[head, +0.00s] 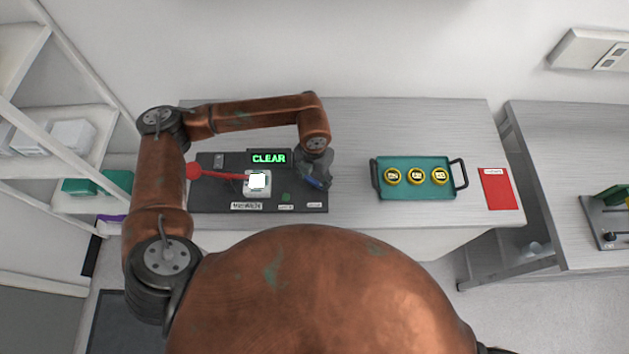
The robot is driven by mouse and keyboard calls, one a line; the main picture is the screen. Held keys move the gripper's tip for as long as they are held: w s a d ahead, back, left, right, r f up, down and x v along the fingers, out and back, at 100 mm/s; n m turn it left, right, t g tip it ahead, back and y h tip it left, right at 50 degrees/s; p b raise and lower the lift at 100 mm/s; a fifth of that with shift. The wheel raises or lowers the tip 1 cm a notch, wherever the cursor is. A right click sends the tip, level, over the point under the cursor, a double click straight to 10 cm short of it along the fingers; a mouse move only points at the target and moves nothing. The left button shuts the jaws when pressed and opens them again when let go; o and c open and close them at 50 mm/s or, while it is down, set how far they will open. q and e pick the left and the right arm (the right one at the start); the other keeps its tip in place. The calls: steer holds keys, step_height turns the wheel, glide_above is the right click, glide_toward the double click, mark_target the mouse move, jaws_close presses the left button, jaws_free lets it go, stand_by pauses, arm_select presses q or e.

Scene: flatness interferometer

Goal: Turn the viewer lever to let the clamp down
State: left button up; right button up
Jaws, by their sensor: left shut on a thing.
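The viewer, a dark flat base (205,203), lies on the left of the grey table. A red lever with a round knob (194,170) points left from its white block. The block has a bright white square (258,181) on top. A green "CLEAR" display (268,158) stands behind it. My left gripper (317,178) is over the base's right end, to the right of the white block and far from the red knob. I cannot make out the clamp. My right gripper is not in view.
A teal tray (378,192) with three yellow round pieces (416,176) stands right of the viewer. A red sheet (499,190) lies near the table's right edge. White shelves (75,150) stand at the left. Bare table lies between base and tray.

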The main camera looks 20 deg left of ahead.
mark_target(314, 180)
arm_select(q)
steer(key=m+b, duration=0.6)
steer(key=shift+f, duration=0.2)
steer(key=shift+r+m+b, duration=0.15)
steer(key=shift+m+b, duration=1.7)
steer(key=shift+m, duration=0.55)
steer(key=o, duration=1.2)
steer(key=shift+c, duration=0.2)
steer(key=shift+r, duration=0.15)
step_height(314, 180, up, 12)
